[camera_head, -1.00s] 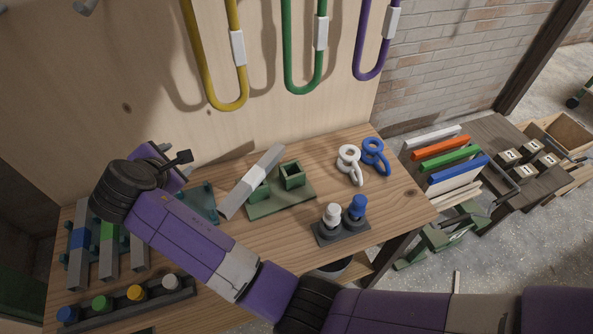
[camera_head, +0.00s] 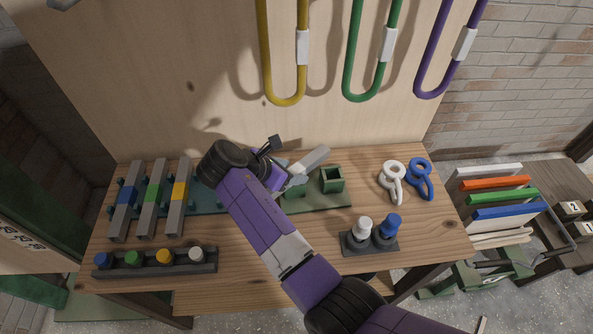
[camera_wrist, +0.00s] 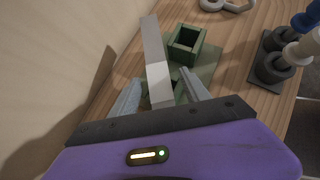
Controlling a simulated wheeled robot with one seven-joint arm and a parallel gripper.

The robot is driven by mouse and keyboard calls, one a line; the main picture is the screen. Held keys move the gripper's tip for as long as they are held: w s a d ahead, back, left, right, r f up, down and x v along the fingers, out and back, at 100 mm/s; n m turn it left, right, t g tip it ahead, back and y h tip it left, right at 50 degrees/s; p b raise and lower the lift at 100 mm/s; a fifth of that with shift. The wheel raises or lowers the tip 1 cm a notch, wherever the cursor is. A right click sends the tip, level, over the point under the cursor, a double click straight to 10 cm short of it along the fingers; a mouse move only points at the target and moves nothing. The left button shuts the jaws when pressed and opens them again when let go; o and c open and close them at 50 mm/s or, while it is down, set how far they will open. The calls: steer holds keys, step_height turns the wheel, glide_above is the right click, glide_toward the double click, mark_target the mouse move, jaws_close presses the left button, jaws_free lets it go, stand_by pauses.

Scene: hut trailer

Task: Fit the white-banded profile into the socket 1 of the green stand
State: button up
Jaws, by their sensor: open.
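The white-banded profile (camera_head: 312,160), a grey bar, lies tilted at the green stand (camera_head: 335,202); its far end sticks up past my gripper. In the wrist view the profile (camera_wrist: 153,40) runs between the fingers, its white band (camera_wrist: 158,70) just ahead of them. My gripper (camera_head: 286,180) is open, one finger on each side of the profile in the wrist view (camera_wrist: 160,82); I cannot tell whether they touch it. The stand's square green socket (camera_wrist: 187,44) is empty, right of the profile. My gripper hides the profile's near end and the stand's left part.
Blue-, green- and yellow-banded profiles (camera_head: 152,196) lie on a rack at the left. A dark tray (camera_head: 155,263) holds several coloured knobs. White and blue rings (camera_head: 393,172) and a block with two pegs (camera_head: 368,243) are at the right. The wooden wall rises close behind.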

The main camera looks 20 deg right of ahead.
steer(key=shift+x, duration=0.8)
steer(key=shift+c, duration=0.4)
jaws_close()
steer(key=shift+r, duration=0.1)
